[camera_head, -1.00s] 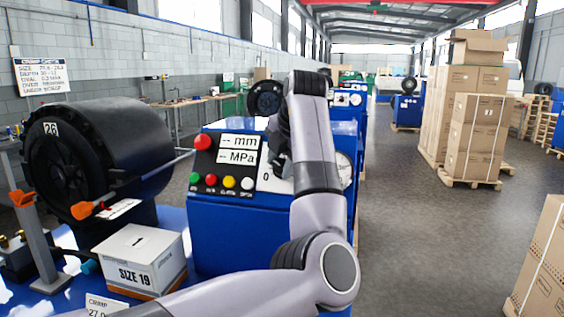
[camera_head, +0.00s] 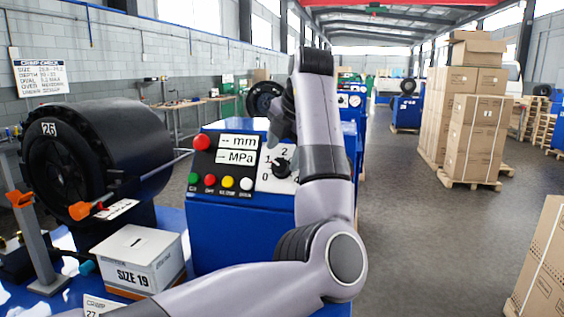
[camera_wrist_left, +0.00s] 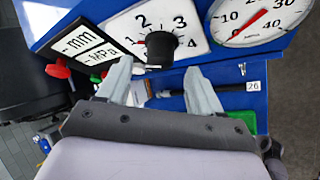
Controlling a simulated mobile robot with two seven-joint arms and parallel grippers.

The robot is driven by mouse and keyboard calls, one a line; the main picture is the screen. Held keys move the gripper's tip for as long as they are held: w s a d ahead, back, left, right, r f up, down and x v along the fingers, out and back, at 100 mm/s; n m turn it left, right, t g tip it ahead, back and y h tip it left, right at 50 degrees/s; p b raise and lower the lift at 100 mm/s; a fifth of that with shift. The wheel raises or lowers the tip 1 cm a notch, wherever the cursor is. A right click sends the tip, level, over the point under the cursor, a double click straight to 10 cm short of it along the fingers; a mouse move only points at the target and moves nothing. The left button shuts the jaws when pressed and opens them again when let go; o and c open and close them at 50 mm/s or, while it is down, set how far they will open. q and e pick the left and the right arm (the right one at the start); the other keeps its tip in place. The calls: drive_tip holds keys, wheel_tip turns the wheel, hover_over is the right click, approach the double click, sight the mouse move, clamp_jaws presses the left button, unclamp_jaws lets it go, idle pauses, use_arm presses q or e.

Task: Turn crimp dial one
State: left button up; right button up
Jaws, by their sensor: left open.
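The crimp dial is a black knob (camera_head: 282,168) on a white numbered plate on the front of the blue crimper's control box. In the left wrist view the knob (camera_wrist_left: 160,47) shows close up, with numbers 2, 3 and 4 readable and a small red mark at its left. My left gripper (camera_head: 279,132) is above the knob in the head view, open and empty. In the left wrist view its two fingertips (camera_wrist_left: 157,69) are spread to either side below the knob, and no contact shows. My right gripper is not in view.
A round pressure gauge (camera_wrist_left: 248,18) sits right of the dial in the wrist view. Displays (camera_head: 237,149) and coloured buttons (camera_head: 228,182) are left of it. A black crimper head (camera_head: 100,150) and a SIZE 19 box (camera_head: 135,262) stand at left.

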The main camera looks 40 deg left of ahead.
use_arm(q)
drive_tip(key=shift+v, duration=1.45)
